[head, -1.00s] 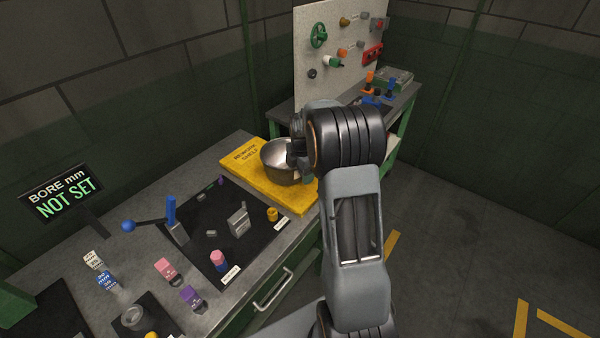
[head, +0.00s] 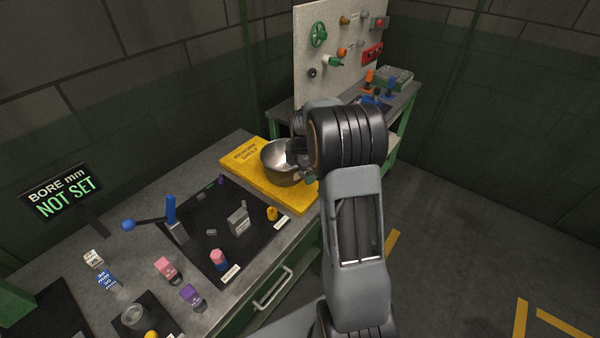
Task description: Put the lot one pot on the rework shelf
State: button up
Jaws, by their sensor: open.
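A round metal pot (head: 282,165) stands on the yellow rework shelf (head: 246,166), a flat board at the far end of the bench marked "REWORK SHELF". No lot label on the pot can be read from here. My gripper (head: 296,157) is at the pot's right rim, and my dark wrist hides part of it. The jaws are open, and I cannot tell whether a finger touches the rim.
A black mat (head: 205,250) holds a blue lever (head: 172,215), a grey block (head: 238,221) and small coloured pieces. Labelled blocks stand near the front left. A sign (head: 62,193) reads "BORE mm NOT SET". A pegboard (head: 335,50) stands behind. Floor at right is clear.

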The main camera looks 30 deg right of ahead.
notch_tip(320, 180, up, 10)
jog(key=f, duration=0.1)
jog(key=s+a+r+m+t, duration=0.2)
jog(key=s+a+r+m, duration=0.3)
jog(key=s+a+m, duration=0.4)
jog(key=s+a+f+m, duration=0.1)
jog(key=s+a+m, duration=0.1)
jog(key=s+m, duration=0.3)
jog(key=s+a+f+m+t, duration=0.1)
jog(key=s+a+m, duration=0.2)
jog(key=s+m, duration=0.2)
jog(key=shift+s+f, duration=0.25)
jog(key=shift+s, duration=1.3)
jog(key=shift+a, duration=0.1)
